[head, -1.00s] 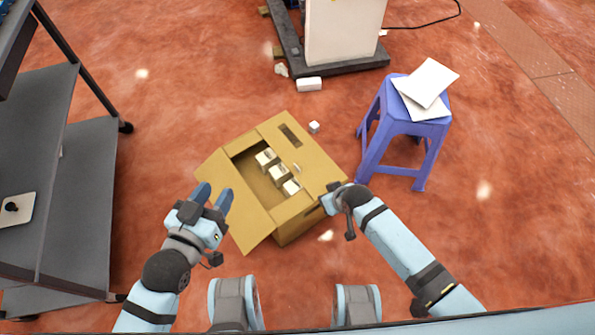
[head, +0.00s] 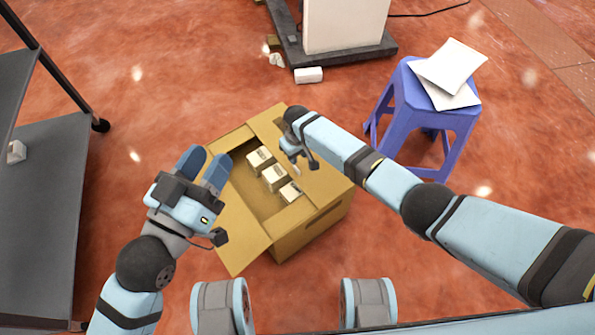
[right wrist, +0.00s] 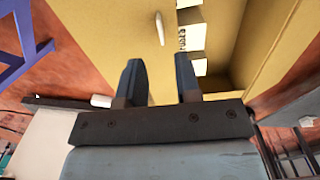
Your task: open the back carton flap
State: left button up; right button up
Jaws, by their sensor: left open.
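The brown carton (head: 318,218) sits on the floor with small white boxes (head: 275,177) inside. One flap (head: 240,232) is folded outward at its front left. A carton panel (head: 325,187) lies flat along the right side of the opening; my right arm partly hides it and the far corner. My right gripper (head: 292,152) is over this right part of the carton. In the right wrist view its fingers (right wrist: 158,68) are apart, with carton surface beyond them and nothing held. My left gripper (head: 205,165) is open and empty, left of the carton.
A blue stool (head: 420,115) with white sheets (head: 450,75) stands right of the carton. A grey shelf unit (head: 45,200) is on the left. Floor between shelf and carton is clear.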

pick_arm(q)
notch_tip(320, 180, down, 8)
jog(key=g+b, duration=0.3)
jog(key=b, duration=0.1)
jog(key=shift+d+r+m, duration=0.2)
jog(key=shift+d+m, duration=0.05)
jog(key=shift+m, duration=0.15)
pick_arm(e)
notch_tip(320, 180, down, 9)
jog(key=shift+w, duration=0.1)
pick_arm(q)
jog(key=shift+w, duration=0.1)
pick_arm(e)
grip_shut()
